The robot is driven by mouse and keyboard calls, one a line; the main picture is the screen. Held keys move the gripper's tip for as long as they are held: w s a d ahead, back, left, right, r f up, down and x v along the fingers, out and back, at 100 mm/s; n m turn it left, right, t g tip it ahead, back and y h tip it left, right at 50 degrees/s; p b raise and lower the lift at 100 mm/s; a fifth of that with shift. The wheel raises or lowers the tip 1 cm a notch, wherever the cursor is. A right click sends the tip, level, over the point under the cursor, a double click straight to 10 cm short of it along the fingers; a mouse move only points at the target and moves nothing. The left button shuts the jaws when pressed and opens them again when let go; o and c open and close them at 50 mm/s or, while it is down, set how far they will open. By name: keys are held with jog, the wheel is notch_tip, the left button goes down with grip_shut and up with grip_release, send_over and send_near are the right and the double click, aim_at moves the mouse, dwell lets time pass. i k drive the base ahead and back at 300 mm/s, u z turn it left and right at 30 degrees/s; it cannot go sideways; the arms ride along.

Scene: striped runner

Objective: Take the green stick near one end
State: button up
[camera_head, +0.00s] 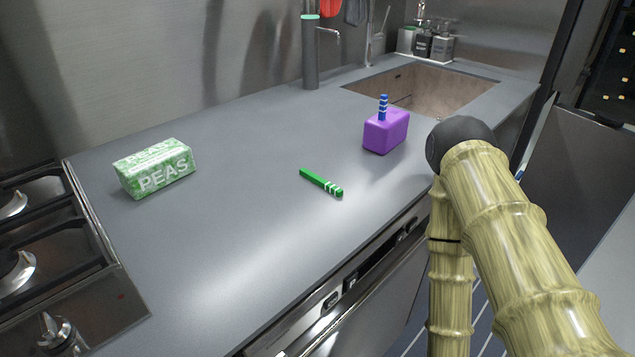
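A green stick (317,180) lies flat on the grey countertop (235,215), near the middle of the head view. It runs from upper left to lower right, and its lower right end has white bands. Nothing touches it. My arm, with a bamboo-like look, rises at the right of the view, in front of the counter. My gripper is not visible in this view, so I cannot see its fingers.
A purple block (386,131) with a blue striped peg (382,107) stands right of the stick. A green peas package (155,168) lies to the left. A stove (45,265) is at far left, a sink (425,88) at back right. The counter around the stick is clear.

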aim_at(328, 187)
jog(key=z, duration=0.55)
jog(key=k, duration=0.95)
jog(key=u, duration=1.05)
